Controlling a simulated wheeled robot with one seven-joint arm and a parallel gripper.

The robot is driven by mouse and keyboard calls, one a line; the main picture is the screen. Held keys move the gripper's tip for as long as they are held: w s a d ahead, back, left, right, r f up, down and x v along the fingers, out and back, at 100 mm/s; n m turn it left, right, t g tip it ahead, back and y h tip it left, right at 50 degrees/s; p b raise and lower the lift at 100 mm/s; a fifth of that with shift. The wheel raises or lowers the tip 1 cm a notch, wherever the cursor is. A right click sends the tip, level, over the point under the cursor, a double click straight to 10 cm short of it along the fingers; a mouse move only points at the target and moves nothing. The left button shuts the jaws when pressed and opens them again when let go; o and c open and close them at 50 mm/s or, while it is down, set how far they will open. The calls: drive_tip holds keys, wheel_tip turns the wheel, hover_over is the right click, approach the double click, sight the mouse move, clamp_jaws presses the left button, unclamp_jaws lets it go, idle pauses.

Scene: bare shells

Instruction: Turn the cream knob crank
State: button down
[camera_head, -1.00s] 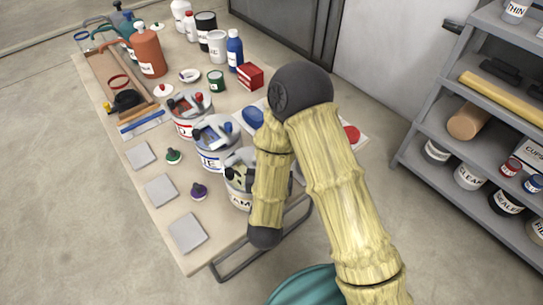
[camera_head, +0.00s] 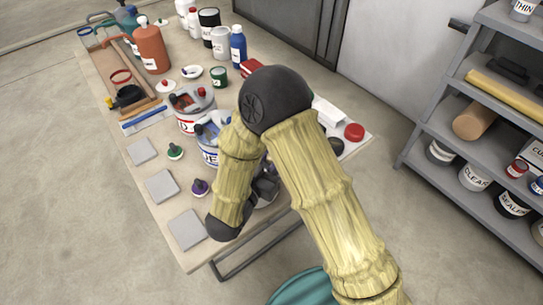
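The cream can with the crank is almost wholly behind my forearm; only a pale part of its right side (camera_head: 266,201) shows. Its cream knob and crank cannot be made out. My gripper (camera_head: 267,184) seems to be the dark shape just right of my forearm, over this can. Its fingers are not clear, and I cannot tell whether it touches the crank. The blue-labelled can (camera_head: 208,146) stands partly behind my arm, and the red-labelled can (camera_head: 190,108) stands farther back.
A green knob (camera_head: 175,151), a purple knob (camera_head: 200,188) and grey square plates (camera_head: 186,230) lie on the table's left side. Bottles and tins crowd its far end. A red lid (camera_head: 354,132) is near the right edge. A grey shelf (camera_head: 440,125) stands right.

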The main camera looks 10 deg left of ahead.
drive_tip(key=shift+r, duration=0.1)
drive_tip(key=c, duration=1.3)
unclamp_jaws()
drive_tip(key=b+v, duration=0.1)
drive_tip(key=v, duration=1.6)
drive_tip(key=shift+s+b, duration=0.2)
drive_tip(key=shift+b, duration=0.2)
